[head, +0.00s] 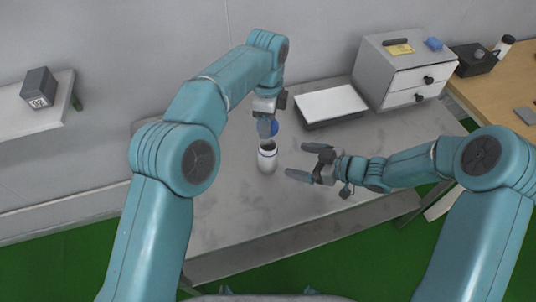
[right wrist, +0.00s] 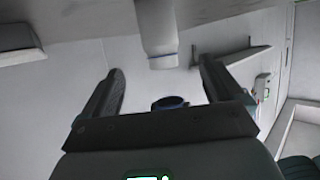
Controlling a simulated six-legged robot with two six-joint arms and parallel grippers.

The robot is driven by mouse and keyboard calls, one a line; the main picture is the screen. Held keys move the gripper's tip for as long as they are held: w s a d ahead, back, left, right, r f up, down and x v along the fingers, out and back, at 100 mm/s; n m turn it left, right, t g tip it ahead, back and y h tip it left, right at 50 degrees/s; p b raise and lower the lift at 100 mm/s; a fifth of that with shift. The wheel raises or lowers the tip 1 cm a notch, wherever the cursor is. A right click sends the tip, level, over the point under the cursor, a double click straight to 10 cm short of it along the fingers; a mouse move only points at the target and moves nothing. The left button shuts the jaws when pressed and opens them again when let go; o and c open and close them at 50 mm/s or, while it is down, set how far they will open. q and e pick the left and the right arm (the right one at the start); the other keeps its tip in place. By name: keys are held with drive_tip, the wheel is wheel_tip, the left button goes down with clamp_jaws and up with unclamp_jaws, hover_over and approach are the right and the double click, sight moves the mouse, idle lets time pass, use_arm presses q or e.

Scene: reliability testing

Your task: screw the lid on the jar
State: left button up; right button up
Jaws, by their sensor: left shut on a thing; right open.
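A white jar (head: 267,160) with a dark open mouth stands upright on the grey table. My left gripper (head: 267,127) is above it, shut on the blue lid (head: 274,128). The lid is apart from the jar's mouth. My right gripper (head: 298,160) is open and empty, just right of the jar, fingers pointing at it. The right wrist view is upside down: the jar (right wrist: 157,30) hangs from the top, beyond and between the open fingers of my right gripper (right wrist: 158,65). The lid (right wrist: 170,102) shows partly there, its rest hidden by my gripper's body.
A white-topped tray or box (head: 330,104) lies behind the jar, beside a grey drawer cabinet (head: 400,75). A wooden desk (head: 500,90) with a black box (head: 474,60) is at right. A wall shelf (head: 40,118) holds a dark cube clock (head: 39,87). The table left of the jar is clear.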

sight(276, 155)
use_arm(q)
drive_tip(key=shift+d, duration=0.1)
use_arm(e)
drive_tip(key=shift+d, duration=0.1)
use_arm(q)
drive_tip(key=shift+s, duration=0.15)
use_arm(e)
drive_tip(key=x, duration=1.2)
drive_tip(key=shift+s, duration=0.1)
drive_tip(key=c, duration=1.5)
use_arm(q)
drive_tip(key=shift+f, duration=2.55)
drive_tip(key=shift+f, duration=0.1)
drive_tip(key=shift+f, duration=0.75)
